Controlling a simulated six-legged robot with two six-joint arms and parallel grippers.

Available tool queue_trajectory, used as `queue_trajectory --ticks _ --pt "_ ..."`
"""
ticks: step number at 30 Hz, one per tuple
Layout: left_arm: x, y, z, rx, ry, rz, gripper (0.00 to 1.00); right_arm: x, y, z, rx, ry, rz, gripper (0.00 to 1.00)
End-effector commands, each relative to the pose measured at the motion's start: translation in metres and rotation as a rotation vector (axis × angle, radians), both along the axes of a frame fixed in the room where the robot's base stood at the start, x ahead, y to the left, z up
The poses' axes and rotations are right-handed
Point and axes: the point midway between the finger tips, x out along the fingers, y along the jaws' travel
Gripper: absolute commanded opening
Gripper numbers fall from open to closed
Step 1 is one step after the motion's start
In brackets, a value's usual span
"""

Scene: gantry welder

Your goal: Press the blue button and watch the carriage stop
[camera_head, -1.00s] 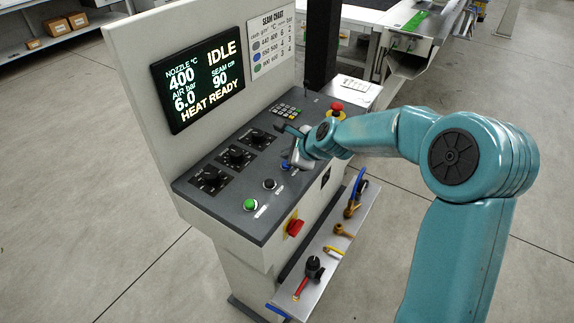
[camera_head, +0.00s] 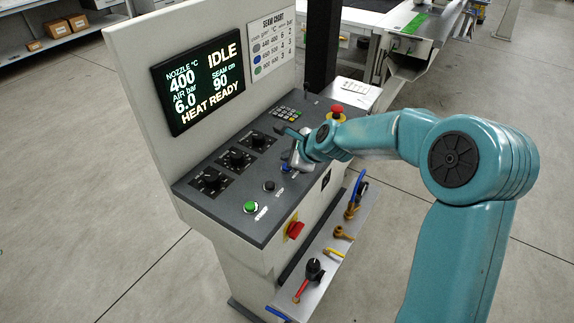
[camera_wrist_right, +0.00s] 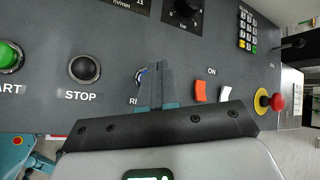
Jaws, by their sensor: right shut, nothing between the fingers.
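The blue button (camera_head: 285,169) sits on the dark sloping top of the control console, beyond the black STOP button (camera_head: 269,186). In the right wrist view the blue button (camera_wrist_right: 140,75) is mostly hidden behind my fingers. My right gripper (camera_head: 291,165) is shut and empty, its tips right beside or over the button. The right wrist view shows the closed fingertips (camera_wrist_right: 160,66) pointing at the panel; I cannot tell whether they touch the button. The console screen (camera_head: 198,80) reads IDLE and HEAT READY. I cannot make out the carriage. My left gripper is out of view.
The panel also holds a green start button (camera_head: 250,207), several black dials (camera_head: 236,158), a keypad (camera_head: 287,114) and a red mushroom button (camera_head: 337,109). A red rotary switch (camera_head: 295,230) is on the front, above a shelf of tools (camera_head: 330,254). Open floor lies left.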

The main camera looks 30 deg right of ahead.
Motion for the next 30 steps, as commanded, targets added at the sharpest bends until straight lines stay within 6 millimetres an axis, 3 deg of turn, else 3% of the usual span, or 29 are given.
queue_trajectory --ticks 20,30 --pt "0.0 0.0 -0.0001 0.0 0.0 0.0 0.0 0.0 0.0 -0.0002 0.0 0.0 0.0 0.0" --pt "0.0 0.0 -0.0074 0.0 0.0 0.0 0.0 -0.0003 -0.0001 -0.0093 -0.001 0.0 0.001 0.0"
